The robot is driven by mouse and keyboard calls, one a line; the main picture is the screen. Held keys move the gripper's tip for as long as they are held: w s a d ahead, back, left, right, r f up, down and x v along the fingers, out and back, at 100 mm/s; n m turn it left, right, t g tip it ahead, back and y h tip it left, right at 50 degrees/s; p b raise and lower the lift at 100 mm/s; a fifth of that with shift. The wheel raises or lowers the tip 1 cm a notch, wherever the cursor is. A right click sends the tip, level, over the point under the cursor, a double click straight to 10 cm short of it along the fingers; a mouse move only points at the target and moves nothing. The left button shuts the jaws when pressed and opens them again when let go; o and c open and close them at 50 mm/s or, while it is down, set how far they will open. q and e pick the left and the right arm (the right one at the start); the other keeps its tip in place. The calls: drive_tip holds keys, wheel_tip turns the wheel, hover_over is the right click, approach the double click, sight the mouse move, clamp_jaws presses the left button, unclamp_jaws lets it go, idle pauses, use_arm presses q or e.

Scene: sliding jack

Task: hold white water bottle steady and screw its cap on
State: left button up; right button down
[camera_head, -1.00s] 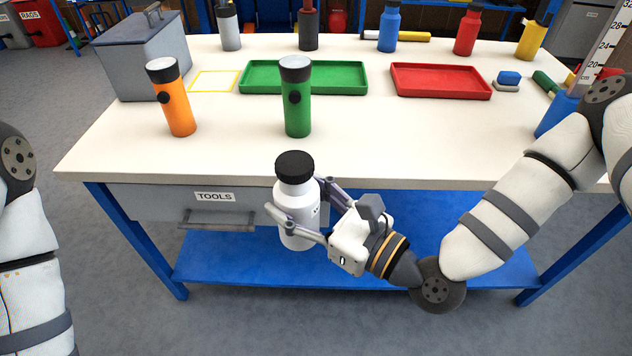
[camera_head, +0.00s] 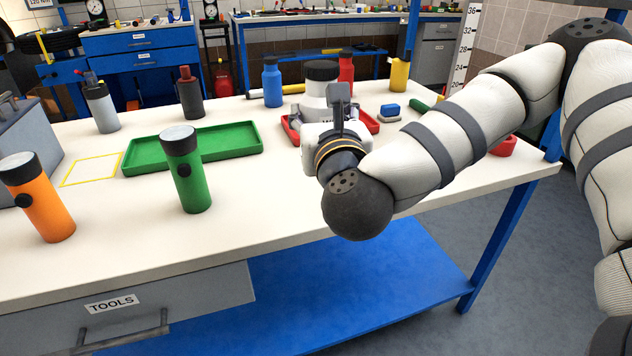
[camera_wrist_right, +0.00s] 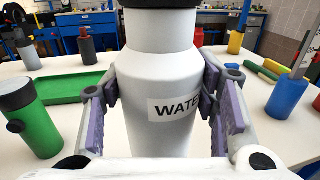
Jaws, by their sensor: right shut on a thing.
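The white water bottle (camera_head: 316,91) is upright, with a black cap (camera_head: 321,70) sitting on its top. My right gripper (camera_head: 318,112) is shut on the bottle's body and hides its lower part in the head view. In the right wrist view the bottle (camera_wrist_right: 150,70) stands between the two finger pads, with part of a "WATER" label showing. Only the cap's lower edge (camera_wrist_right: 160,4) shows there. I cannot tell how tightly the cap sits. My left gripper is out of view.
The red tray (camera_head: 372,122) lies behind my right gripper, partly hidden. The green tray (camera_head: 230,143), green bottle (camera_head: 188,180) and orange bottle (camera_head: 45,210) are to the left. Several other bottles line the back. The table's front middle (camera_head: 270,210) is clear.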

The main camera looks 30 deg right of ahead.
drive_tip(key=shift+r, duration=0.1)
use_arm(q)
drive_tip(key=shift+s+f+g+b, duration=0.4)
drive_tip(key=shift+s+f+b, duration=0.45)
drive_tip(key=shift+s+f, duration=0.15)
use_arm(e)
drive_tip(key=w+d+f, duration=0.7)
drive_tip(key=w+f, duration=0.2)
drive_tip(key=w, duration=0.2)
drive_tip(key=shift+w+f, duration=0.2)
drive_tip(key=shift+w, duration=0.05)
drive_tip(key=shift+w+d+f+b, duration=0.1)
drive_tip(key=shift+w+f+b, duration=0.05)
drive_tip(key=shift+f, duration=0.8)
drive_tip(key=shift+w+d+f+b, duration=0.1)
drive_tip(key=shift+f+b, duration=0.05)
drive_tip(key=shift+f, duration=0.8)
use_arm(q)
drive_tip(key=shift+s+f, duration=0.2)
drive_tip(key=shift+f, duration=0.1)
use_arm(e)
drive_tip(key=shift+r, duration=0.1)
